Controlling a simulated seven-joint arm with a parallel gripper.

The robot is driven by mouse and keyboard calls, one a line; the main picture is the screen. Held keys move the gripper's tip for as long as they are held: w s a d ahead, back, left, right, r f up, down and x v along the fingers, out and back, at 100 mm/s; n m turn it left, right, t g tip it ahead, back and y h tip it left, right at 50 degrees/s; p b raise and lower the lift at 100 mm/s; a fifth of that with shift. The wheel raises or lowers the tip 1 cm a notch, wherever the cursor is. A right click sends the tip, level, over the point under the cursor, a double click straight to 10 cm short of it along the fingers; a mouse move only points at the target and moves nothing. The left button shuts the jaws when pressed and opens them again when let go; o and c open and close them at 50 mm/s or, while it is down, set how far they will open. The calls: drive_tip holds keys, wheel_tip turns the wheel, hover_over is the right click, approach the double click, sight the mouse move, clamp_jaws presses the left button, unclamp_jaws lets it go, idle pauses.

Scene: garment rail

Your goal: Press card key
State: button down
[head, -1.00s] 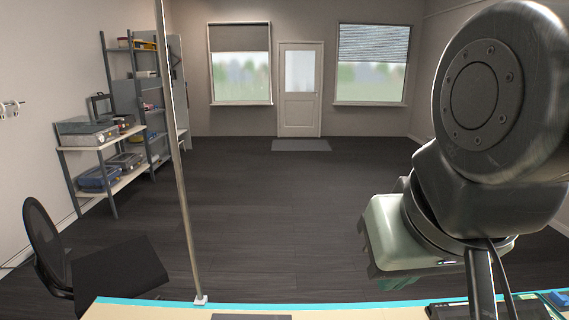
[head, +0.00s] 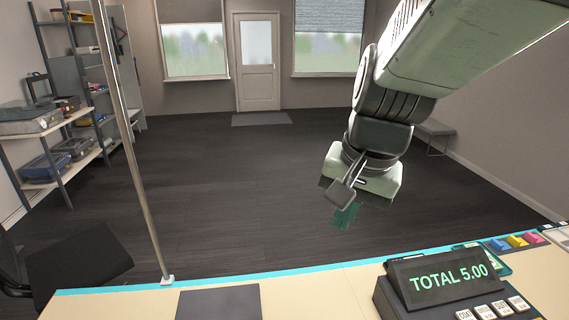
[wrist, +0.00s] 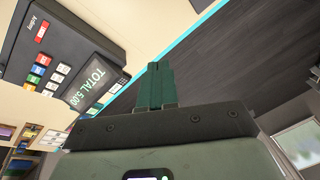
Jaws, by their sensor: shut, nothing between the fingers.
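The cash register (head: 382,292) stands at the lower right of the head view, its dark display (head: 448,277) reading TOTAL 5.00. A row of white keys (head: 486,311) shows below the display, cut by the frame edge; I cannot surely read which is the card key. In the wrist view the register (wrist: 62,32) lies at upper left, with white, red, green and blue keys. My gripper (head: 345,215) is beyond the counter in the head view, left of and above the register, apart from it. Its green fingers (wrist: 155,86) are shut and empty.
The beige counter (head: 130,299) has a cyan edge strip. A dark mat (head: 218,303) lies left of the register. A metal pole (head: 135,160) rises at the left. Coloured items (head: 516,241) sit behind the register at right. Air above the counter's middle is free.

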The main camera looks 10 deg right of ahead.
drive_tip(key=d+f+m+t+y, duration=0.1)
drive_tip(key=d+f+m, duration=0.4)
drive_tip(key=d+m, duration=0.5)
drive_tip(key=d+f+m+t+y, duration=0.1)
drive_tip(key=d+f+m, duration=0.4)
drive_tip(key=d+m, duration=0.5)
drive_tip(key=s+d+f+m+t, duration=0.1)
drive_tip(key=s+d+f+m, duration=0.1)
drive_tip(key=d+m, duration=0.3)
drive_tip(key=s+d+f+m+t+h, duration=0.1)
drive_tip(key=s+d+f+m+t, duration=0.1)
drive_tip(key=s+d+m, duration=0.3)
drive_tip(key=s+d+f+m+t+h, duration=0.1)
drive_tip(key=s+d+f+m, duration=0.2)
drive_tip(key=d+m, duration=0.3)
drive_tip(key=shift+s+d+m, duration=0.35)
drive_tip(key=shift+s+m, duration=0.2)
drive_tip(key=shift+m, duration=0.35)
drive_tip(key=shift+f, duration=4.35)
drive_tip(key=shift+f, duration=0.1)
drive_tip(key=shift+f, duration=0.3)
